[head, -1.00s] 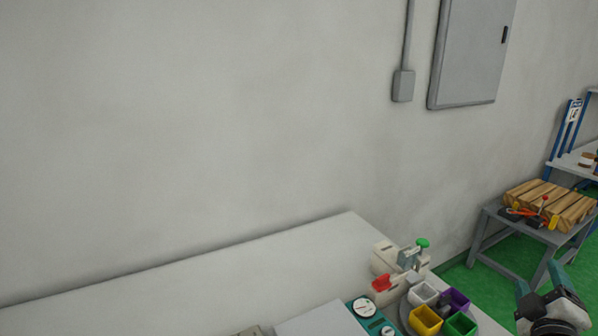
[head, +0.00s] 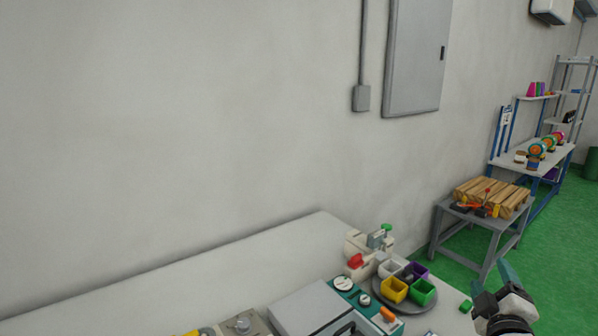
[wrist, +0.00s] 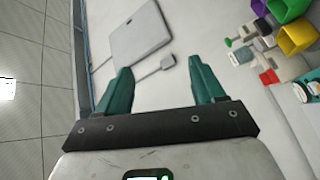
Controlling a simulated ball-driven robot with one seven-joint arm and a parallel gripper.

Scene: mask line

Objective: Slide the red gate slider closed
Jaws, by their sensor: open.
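The red slider (head: 355,261) sits on a small cream-white fixture (head: 353,244) at the back right of the workbench. A red part that looks like the same slider shows in the wrist view (wrist: 269,77), at the right. How far along its track it stands is too small to tell. My gripper (head: 493,279) is at the lower right of the head view, right of the fixture and apart from it. In the wrist view its two teal fingers (wrist: 160,78) are spread and empty, with the wall behind them.
Right of the slider, a round grey tray (head: 431,299) holds white, purple, yellow and green bins. A teal box with dials (head: 345,284) stands in front. The bench's left surface (head: 220,265) is bare. A low table with wood blocks (head: 490,198) stands behind my gripper.

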